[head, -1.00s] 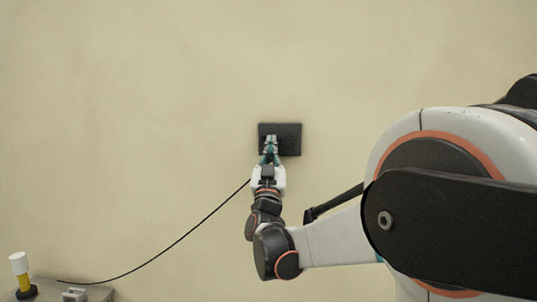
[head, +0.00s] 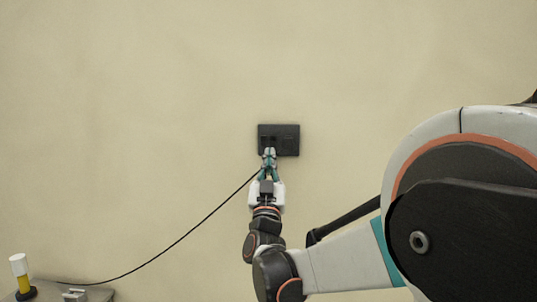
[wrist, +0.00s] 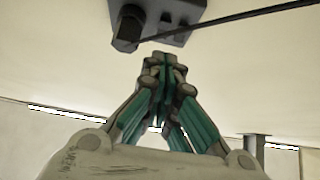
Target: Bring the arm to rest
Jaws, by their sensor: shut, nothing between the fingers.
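My gripper (head: 269,153) is shut and empty, its teal-sided fingers pressed together just in front of the lower left part of a dark box (head: 287,139) on the wall. In the wrist view my gripper (wrist: 164,62) points toward the box (wrist: 178,14), with a visible space between its fingertips and the box. A dark plug-like part (wrist: 129,27) sits on the box's face, left of the fingertips. My arm reaches in from the right of the head view.
A black cable (head: 180,238) runs from the box area down left to a low grey surface (head: 100,293). A white and yellow cylinder with a dark base (head: 23,279) stands there beside a small metal piece (head: 75,295). The surrounding wall is bare.

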